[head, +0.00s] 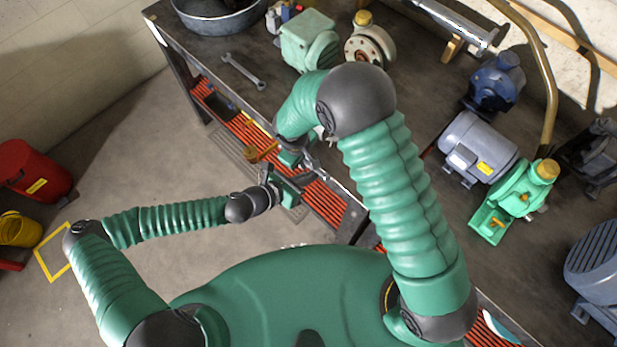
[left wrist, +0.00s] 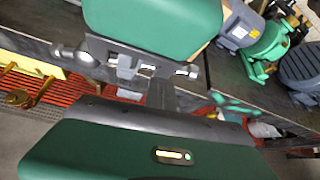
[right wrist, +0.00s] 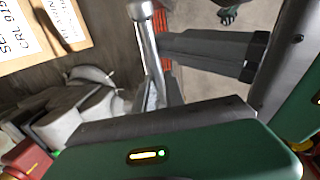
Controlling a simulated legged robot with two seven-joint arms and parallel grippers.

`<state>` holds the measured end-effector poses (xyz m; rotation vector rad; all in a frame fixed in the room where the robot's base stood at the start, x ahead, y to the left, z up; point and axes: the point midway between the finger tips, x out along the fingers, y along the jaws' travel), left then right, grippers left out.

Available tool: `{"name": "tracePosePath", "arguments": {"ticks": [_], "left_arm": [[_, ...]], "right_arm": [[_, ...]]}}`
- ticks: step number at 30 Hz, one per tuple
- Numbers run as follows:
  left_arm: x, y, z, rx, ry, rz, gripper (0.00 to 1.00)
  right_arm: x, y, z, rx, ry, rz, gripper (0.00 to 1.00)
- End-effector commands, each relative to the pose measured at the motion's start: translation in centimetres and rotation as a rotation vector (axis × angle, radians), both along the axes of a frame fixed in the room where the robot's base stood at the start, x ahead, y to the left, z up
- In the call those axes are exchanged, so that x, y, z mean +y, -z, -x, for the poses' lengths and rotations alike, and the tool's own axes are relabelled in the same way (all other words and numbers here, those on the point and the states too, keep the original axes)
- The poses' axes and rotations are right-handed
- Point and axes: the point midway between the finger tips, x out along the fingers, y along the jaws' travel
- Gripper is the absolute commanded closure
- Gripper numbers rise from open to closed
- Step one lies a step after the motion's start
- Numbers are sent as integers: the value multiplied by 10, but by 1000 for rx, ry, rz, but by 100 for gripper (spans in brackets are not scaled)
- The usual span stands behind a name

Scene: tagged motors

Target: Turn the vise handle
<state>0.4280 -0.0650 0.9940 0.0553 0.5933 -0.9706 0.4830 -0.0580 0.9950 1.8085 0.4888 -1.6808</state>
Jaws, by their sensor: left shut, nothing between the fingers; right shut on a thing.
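The vise handle is a shiny metal bar with a round knob, clearest in the right wrist view (right wrist: 150,45). In the head view only a small bright piece shows near the bench's front edge. My right gripper (head: 306,163) reaches down over that edge and is shut on the bar. Its fingers also show in the right wrist view (right wrist: 160,92). My left gripper (head: 297,189) is shut and empty, just below and in front of the right one. Its dark fingers show in the left wrist view (left wrist: 162,92). The vise body cannot be made out; my right arm covers much of this area.
The dark workbench (head: 420,100) carries a wrench (head: 242,71), a grey basin (head: 220,15), a grey motor (head: 477,145), a blue motor (head: 495,82) and a green pump (head: 515,197). Red slatted shelving (head: 325,203) lies under the bench front. The floor to the left is open, with a red bin (head: 32,172).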

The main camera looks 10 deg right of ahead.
Motion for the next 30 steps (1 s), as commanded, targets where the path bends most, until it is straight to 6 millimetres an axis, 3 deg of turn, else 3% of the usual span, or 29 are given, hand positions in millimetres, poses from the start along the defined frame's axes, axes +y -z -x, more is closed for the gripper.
{"name": "tracePosePath", "arguments": {"ticks": [1,2,3,7,17,20,30], "left_arm": [[-1,-4,-2,-9,1,5,100],[-1,-4,-2,-10,0,6,100],[-1,-4,-2,-10,0,6,100],[-1,-3,-2,-9,0,4,100],[0,-3,0,-8,0,3,100],[0,-3,0,-7,0,3,100],[0,-2,0,-7,0,3,100]], "right_arm": [[-1,2,1,3,-3,1,100],[-1,2,1,4,-2,1,85],[-1,2,1,4,-2,1,80],[-1,2,2,4,-1,0,65],[1,-4,3,2,-1,1,65],[4,-19,4,0,-2,0,65],[15,-99,12,2,-1,1,65]]}}
